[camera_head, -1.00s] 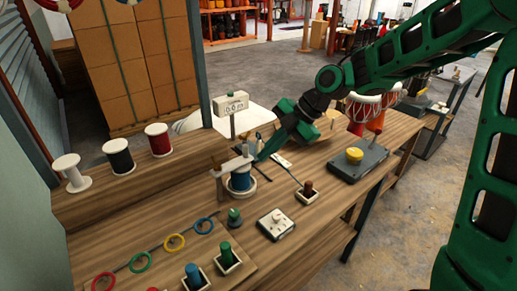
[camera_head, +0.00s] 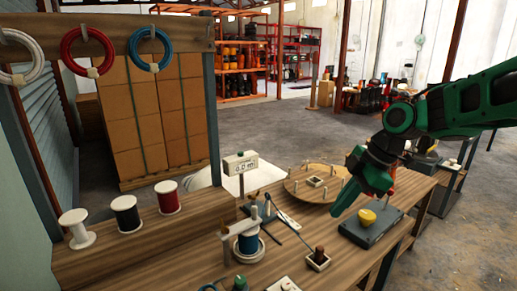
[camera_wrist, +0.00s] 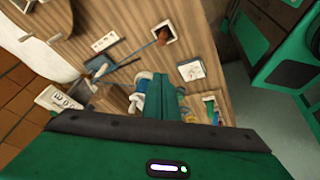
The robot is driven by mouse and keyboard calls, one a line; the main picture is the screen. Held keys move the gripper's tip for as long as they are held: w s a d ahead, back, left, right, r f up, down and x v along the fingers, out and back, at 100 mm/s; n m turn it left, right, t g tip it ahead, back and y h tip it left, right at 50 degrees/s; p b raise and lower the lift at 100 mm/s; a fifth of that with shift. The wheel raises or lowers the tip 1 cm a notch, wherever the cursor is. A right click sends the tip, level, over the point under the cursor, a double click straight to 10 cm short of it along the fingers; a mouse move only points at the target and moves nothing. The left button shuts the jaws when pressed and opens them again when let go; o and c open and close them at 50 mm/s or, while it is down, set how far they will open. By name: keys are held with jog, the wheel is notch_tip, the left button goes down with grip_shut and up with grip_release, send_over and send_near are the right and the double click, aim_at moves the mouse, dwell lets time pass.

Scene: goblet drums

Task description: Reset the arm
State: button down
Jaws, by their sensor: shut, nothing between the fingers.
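My green arm comes in from the right in the head view. My gripper (camera_head: 348,203) is in the air over the right part of the wooden bench (camera_head: 165,262), left of the dark block with a yellow knob (camera_head: 367,217). In the wrist view my gripper's green fingers (camera_wrist: 166,85) are together with nothing between them. Below them the blue spool (camera_wrist: 152,84) is partly hidden. The same blue spool (camera_head: 248,242) stands on its stand in the head view, apart from my gripper.
A round wooden board with pegs (camera_head: 305,187) lies behind my gripper. A small sign (camera_head: 240,163) stands at the bench's back. Open floor (camera_head: 290,125) lies beyond the bench.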

jog(key=s+d+f+m+g+h, duration=0.1)
jog(key=s+d+f+m+h, duration=0.1)
jog(key=s+d+m, duration=0.7)
jog(key=s+d+f+m+h, duration=0.2)
jog(key=s+d+m, duration=0.8)
jog(key=s+m, duration=0.5)
jog(key=shift+s+f+g, duration=0.4)
jog(key=shift+s+f, duration=0.3)
jog(key=shift+s, duration=0.15)
jog(key=shift+w+f+h, duration=0.25)
jog(key=shift+w+h, duration=0.05)
jog(key=shift+w, duration=0.35)
